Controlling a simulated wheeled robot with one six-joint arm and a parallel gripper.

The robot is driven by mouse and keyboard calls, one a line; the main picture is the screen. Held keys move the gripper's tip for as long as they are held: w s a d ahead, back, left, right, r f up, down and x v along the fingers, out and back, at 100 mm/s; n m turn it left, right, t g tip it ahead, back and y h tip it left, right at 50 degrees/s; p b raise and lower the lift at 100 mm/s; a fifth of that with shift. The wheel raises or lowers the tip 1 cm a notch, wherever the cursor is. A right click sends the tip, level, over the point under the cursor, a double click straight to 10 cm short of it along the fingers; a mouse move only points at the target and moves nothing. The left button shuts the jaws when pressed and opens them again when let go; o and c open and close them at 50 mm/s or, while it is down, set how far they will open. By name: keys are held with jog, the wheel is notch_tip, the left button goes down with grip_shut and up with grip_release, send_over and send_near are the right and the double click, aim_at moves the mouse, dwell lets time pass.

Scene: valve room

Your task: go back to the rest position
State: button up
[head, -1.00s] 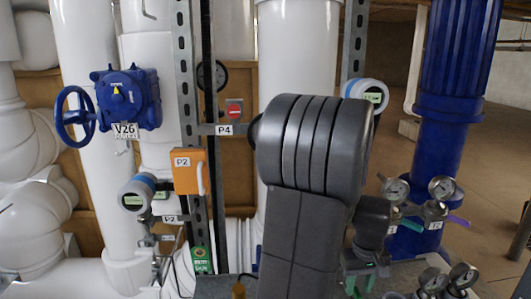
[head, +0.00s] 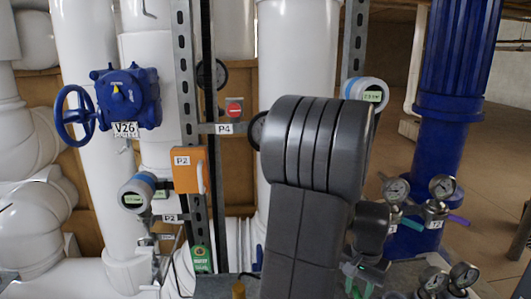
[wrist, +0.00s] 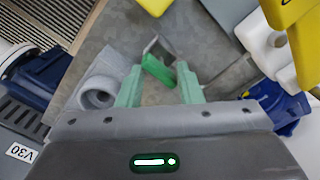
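My gripper (wrist: 160,70) shows in the wrist view with its two green fingers apart and a clear gap between them. A small green piece with a grey bracket (wrist: 158,48) appears beyond the fingertips; I cannot tell how far off it is. In the head view my arm stands in the middle foreground and my gripper (head: 363,280) is at the bottom, partly hidden by the arm.
Gauges (head: 442,188) and a blue pipe (head: 448,100) stand at right. Yellow and white things (wrist: 282,62) are near the gripper.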

jog(key=shift+m, duration=0.8)
